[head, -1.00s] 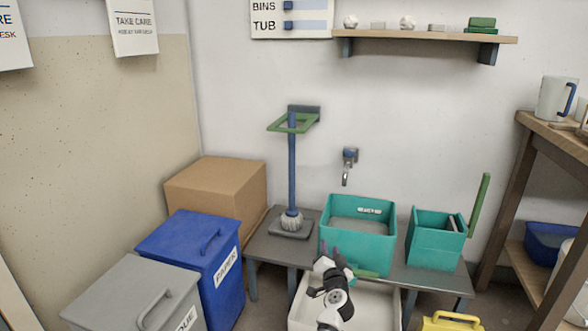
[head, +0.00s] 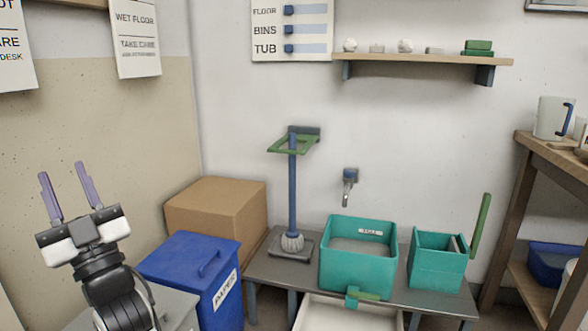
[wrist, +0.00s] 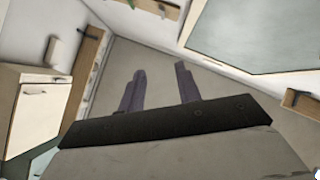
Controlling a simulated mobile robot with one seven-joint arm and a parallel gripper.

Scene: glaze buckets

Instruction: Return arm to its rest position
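My gripper (head: 70,196) is raised at the left of the head view, in front of the beige wall. Its two purple fingers point up and stand apart with nothing between them. In the wrist view, the open fingers (wrist: 160,88) show against a plain floor, also empty. My arm is folded up below it, over the grey bin.
A blue bin (head: 185,270) and a cardboard box (head: 215,210) stand right of my arm. A white tub (head: 325,318) sits below. A wooden shelf unit (head: 515,220) stands right.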

